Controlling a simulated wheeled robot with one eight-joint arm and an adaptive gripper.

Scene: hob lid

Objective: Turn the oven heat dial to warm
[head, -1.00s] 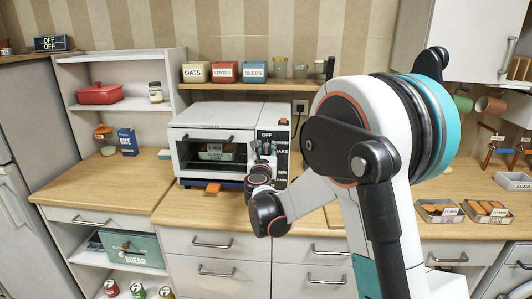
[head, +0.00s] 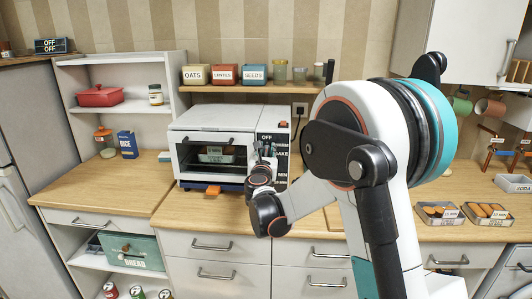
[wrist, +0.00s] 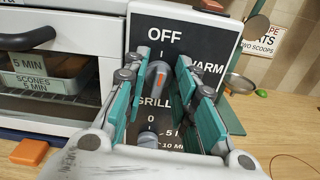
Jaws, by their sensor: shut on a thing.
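The oven (head: 210,140) is a white countertop oven with a dark control panel (wrist: 215,25) on its right side. The heat dial (wrist: 157,76) is a grey knob on that panel, with OFF above it, WARM to its upper right and GRILL to its lower left. Its bar stands roughly upright, toward OFF; its exact pointing is partly hidden. My gripper (wrist: 165,75) has its teal-padded fingers on either side of the dial and is shut on it. In the head view, my gripper (head: 264,155) is at the panel and covers the dial.
A second, timer dial (wrist: 148,138) sits below, marked 0, 5 and 10 min. The oven door is shut, with a tray labelled scones (wrist: 45,75) behind it. An orange block (wrist: 29,152) lies before the oven.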

